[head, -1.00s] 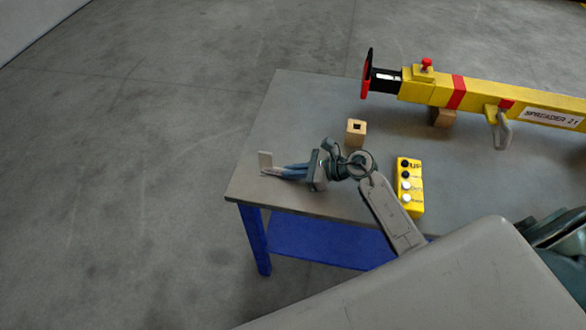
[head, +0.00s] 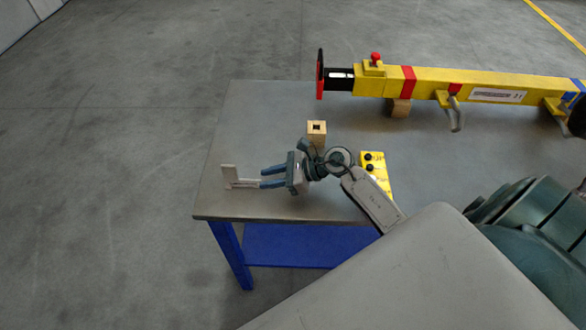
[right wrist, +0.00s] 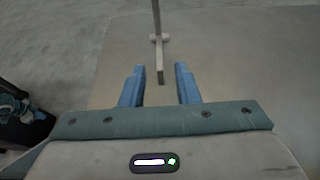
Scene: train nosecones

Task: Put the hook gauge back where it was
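The hook gauge (head: 242,183) is a pale grey piece with a flat bar and an upright plate at its left end. It rests at the left part of the table. My right gripper (head: 272,178) is just right of it, fingers pointing left toward the bar's end. In the right wrist view the blue fingers (right wrist: 160,85) are spread, and the near end of the gauge (right wrist: 159,73) lies between the tips, touching neither. My left gripper is not in view.
A wooden block with a square hole (head: 316,132) stands behind my right wrist. A yellow control box (head: 373,160) with black knobs is partly hidden by my arm. A long yellow spreader beam (head: 440,85) lies at the back on wooden supports. The grey table (head: 255,110) is clear at back left.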

